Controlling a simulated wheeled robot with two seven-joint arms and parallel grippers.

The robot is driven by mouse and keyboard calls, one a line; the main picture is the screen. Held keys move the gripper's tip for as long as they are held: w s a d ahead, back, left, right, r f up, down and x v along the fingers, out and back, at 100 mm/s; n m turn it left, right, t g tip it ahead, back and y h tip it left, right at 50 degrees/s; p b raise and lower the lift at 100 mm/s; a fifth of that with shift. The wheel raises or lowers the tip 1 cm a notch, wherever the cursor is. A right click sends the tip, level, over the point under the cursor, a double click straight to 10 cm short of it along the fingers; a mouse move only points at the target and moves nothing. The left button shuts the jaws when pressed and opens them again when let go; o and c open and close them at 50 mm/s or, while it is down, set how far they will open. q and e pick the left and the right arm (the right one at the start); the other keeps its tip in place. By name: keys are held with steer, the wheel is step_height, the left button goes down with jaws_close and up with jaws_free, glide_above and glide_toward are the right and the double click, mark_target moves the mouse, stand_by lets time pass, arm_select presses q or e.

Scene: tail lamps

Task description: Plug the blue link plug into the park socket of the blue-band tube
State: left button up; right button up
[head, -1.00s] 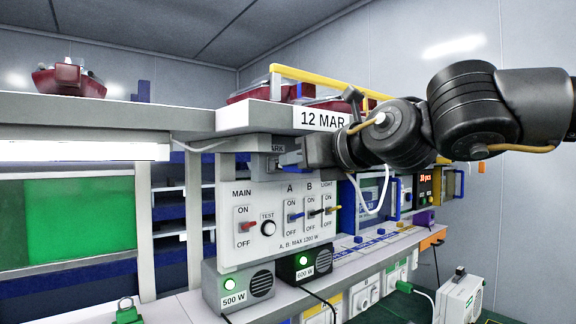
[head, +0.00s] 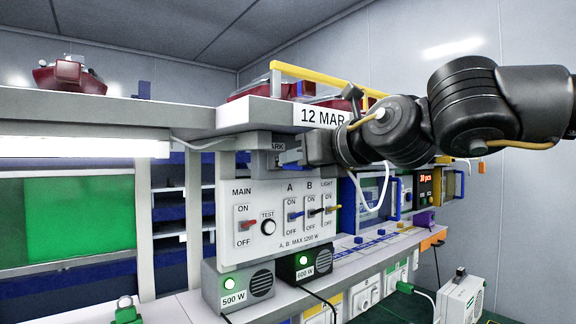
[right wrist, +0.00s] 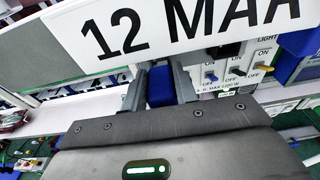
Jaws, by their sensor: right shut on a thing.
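My right gripper (right wrist: 160,88) is shut on the blue link plug (right wrist: 160,86), which shows between its two fingers in the right wrist view. In the head view the right gripper (head: 290,156) is just below the shelf edge, against the grey park socket box (head: 262,160) marked "ARK". The gripper hides the plug and the mouth of the socket there, so I cannot tell how far the plug is in. The lit white tube (head: 85,149) runs under the shelf at the left; a white cable (head: 200,143) leads from its end towards the box. My left gripper is not in view.
The shelf edge with the "12 MAR" label (head: 321,117) is close above the right gripper. A switch panel (head: 275,215) with MAIN, A, B and LIGHT switches is below it. Two power boxes (head: 240,285) stand on the bench.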

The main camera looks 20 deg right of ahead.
steer(key=shift+w, duration=0.2)
steer(key=shift+w+a+p, duration=0.25)
steer(key=shift+w+p, duration=0.1)
steer(key=shift+w, duration=0.25)
steer(key=o, duration=1.1)
steer(key=shift+s, duration=0.1)
steer(key=shift+c, duration=0.2)
